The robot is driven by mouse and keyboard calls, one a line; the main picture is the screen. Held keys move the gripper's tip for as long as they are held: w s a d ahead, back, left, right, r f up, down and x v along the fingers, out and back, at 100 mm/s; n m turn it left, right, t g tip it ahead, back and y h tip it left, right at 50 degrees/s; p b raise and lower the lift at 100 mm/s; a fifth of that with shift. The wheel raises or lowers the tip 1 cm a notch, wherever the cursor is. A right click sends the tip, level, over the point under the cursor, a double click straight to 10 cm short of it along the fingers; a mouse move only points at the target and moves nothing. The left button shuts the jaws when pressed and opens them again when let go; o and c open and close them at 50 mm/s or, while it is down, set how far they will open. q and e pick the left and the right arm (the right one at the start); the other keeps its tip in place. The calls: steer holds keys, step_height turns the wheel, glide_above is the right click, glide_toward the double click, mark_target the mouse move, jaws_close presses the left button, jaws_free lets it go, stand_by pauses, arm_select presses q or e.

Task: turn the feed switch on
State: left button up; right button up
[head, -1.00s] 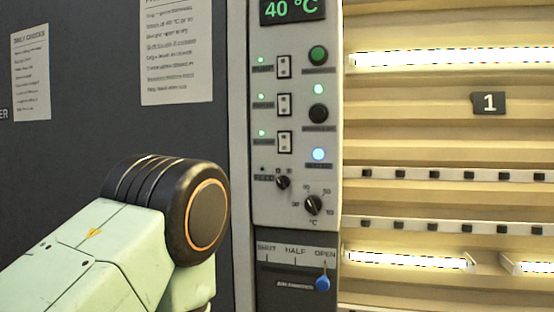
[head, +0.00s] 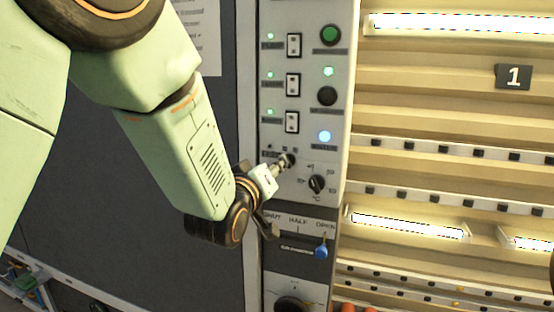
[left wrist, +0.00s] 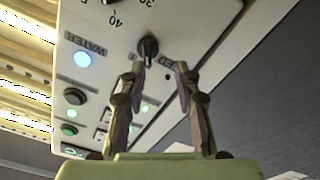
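The feed switch (head: 289,160) is a small dark rotary knob on the pale control panel, left of and above the larger temperature knob (head: 317,184). In the left wrist view the feed switch (left wrist: 148,48) shows beside a partly hidden label ending in "ED". My left gripper (head: 279,166) is at the feed switch in the head view. In the left wrist view my left gripper (left wrist: 160,67) has its fingers apart, with the knob just beyond the left fingertip. Contact cannot be told. The small lamp by the label (head: 270,147) looks dark. My right gripper is not in view.
Above are three rocker switches (head: 292,84) with lit green lamps, a green button (head: 330,35), a black button (head: 327,96) and a lit blue-white water lamp (head: 325,136). Below is a blue-tipped lever (head: 321,252) at OPEN. Lit racks stand to the right.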

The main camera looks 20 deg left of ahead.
mark_target(290, 157)
arm_select(q)
steer(key=w+d, duration=0.3)
steer(key=shift+r, duration=0.25)
steer(key=shift+p, duration=0.3)
steer(key=shift+a+f, duration=0.15)
steer(key=shift+a, duration=1)
steer(key=shift+w+d, duration=0.1)
steer(key=shift+d, duration=0.7)
steer(key=shift+c, duration=1.3)
steer(key=shift+d+r, duration=0.1)
steer(key=shift+r, duration=0.1)
steer(key=shift+c, duration=0.7)
steer(key=shift+a, duration=0.45)
jaws_close()
steer(key=shift+d, duration=0.15)
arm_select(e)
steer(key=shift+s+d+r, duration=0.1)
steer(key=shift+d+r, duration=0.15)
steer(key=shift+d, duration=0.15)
